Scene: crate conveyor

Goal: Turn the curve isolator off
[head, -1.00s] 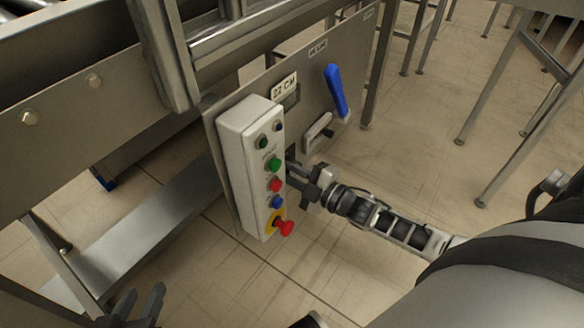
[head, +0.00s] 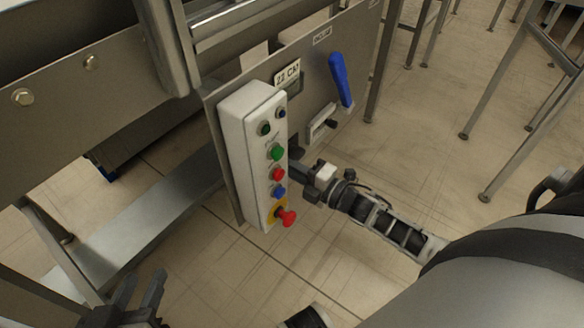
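A steel panel (head: 306,72) carries a blue lever handle (head: 341,80), tilted slightly left at its top. Left of and below it is a small grey plate with a dark knob (head: 323,122). The labels are too small to read, so I cannot tell which one is the curve isolator. My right gripper (head: 298,169) is beside the right side of the white button box, below the dark knob and apart from it and the blue lever. Its fingertips are partly hidden and blurred. My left gripper (head: 140,292) is at the bottom left, fingers apart and empty, away from the panel.
The white button box (head: 237,150) sticks out from the panel, with several coloured buttons and a red mushroom button (head: 287,218). A conveyor frame (head: 90,60) blocks the upper left. Metal legs (head: 500,150) stand at the right. The floor between is clear.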

